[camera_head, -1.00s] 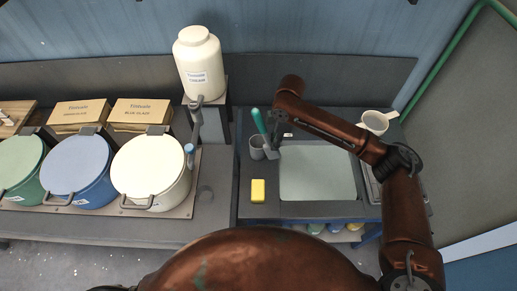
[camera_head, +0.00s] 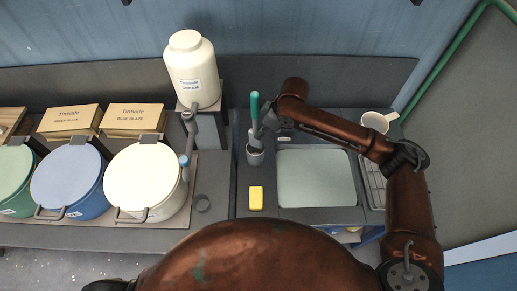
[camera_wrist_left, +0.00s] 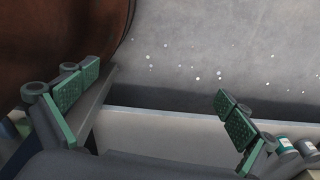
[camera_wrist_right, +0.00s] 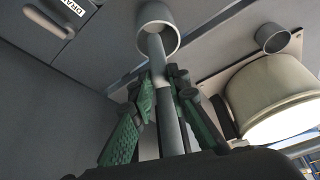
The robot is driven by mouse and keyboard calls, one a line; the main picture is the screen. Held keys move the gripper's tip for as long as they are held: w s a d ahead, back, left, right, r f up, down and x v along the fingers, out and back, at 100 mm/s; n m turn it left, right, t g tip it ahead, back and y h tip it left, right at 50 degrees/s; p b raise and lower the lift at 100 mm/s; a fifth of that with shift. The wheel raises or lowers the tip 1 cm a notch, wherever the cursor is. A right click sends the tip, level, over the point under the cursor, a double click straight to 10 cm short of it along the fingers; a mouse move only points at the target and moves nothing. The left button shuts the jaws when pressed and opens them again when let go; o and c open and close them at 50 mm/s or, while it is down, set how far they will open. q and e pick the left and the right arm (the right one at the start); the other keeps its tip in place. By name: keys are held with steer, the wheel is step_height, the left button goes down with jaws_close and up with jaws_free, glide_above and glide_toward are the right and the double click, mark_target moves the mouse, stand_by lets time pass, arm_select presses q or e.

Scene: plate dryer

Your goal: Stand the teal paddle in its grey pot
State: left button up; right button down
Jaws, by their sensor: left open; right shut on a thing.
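The teal paddle (camera_head: 254,106) stands nearly upright at the back left of the right-hand counter, teal handle up and grey part down. My right gripper (camera_head: 265,124) is shut on its grey shaft; the shaft (camera_wrist_right: 157,55) also shows between the fingers in the right wrist view. The grey pot (camera_head: 255,157) is directly below. The paddle's lower end lines up with the pot's mouth (camera_wrist_right: 158,24); how deep it reaches is hard to tell. My left gripper (camera_wrist_left: 156,85) is open and empty over the floor, away from the paddle.
A yellow block (camera_head: 256,198) lies in front of the pot. A pale green panel (camera_head: 316,178) is to the right, with a white cup (camera_head: 377,121) behind.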

mark_target(262, 145)
step_height(262, 145, down, 4)
steer(key=shift+s+r, duration=0.1)
steer(key=shift+r, duration=0.1)
steer(key=shift+f, duration=0.35)
step_height(262, 145, down, 4)
steer(key=shift+f, duration=0.1)
arm_select(q)
steer(key=shift+s+a+r, duration=0.15)
steer(key=shift+s, duration=1.15)
arm_select(e)
steer(key=shift+f, duration=0.5)
steer(key=c, duration=1.8)
jaws_free()
steer(key=shift+f, duration=0.1)
steer(key=shift+c, duration=0.2)
arm_select(q)
steer(key=shift+w, duration=0.1)
